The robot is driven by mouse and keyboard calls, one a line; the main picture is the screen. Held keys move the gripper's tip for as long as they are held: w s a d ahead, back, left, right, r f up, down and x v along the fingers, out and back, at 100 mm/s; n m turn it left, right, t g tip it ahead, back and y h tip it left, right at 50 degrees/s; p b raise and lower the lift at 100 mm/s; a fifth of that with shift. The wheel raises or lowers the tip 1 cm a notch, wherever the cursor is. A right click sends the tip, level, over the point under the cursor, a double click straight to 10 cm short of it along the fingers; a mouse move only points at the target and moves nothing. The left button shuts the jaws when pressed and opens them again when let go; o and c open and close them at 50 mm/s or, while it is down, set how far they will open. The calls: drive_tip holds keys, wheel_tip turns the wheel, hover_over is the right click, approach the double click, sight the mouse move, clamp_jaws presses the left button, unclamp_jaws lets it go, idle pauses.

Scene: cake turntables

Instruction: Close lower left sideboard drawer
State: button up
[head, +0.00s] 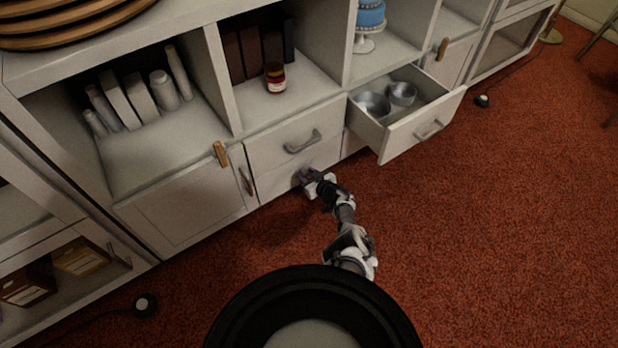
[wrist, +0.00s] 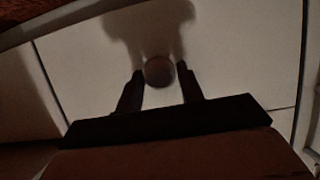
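The lower left drawer (head: 277,184) is a pale panel low on the white sideboard, beneath a shut upper drawer (head: 280,146). Its front looks about flush with the sideboard; a small gap cannot be ruled out. My gripper (head: 306,178) is at this front, near its right part, and covers some of it. In the wrist view the pale drawer front (wrist: 85,65) fills most of the picture. The two dark fingers of my gripper (wrist: 160,75) stand apart against it, with a small round dark shape between them that I cannot identify. The drawer's handle is not clearly visible.
An upper right drawer (head: 420,130) stands pulled out, with metal bowls (head: 374,105) inside, right of my arm. A cupboard door (head: 187,205) is shut on the left. Red carpet (head: 480,230) is free on the right. A cabled black puck (head: 145,305) lies at lower left.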

drive_tip(key=o, duration=0.3)
drive_tip(key=p+v, duration=1.1)
drive_tip(key=v, duration=0.2)
drive_tip(key=shift+s+d, duration=0.2)
drive_tip(key=shift+s, duration=0.1)
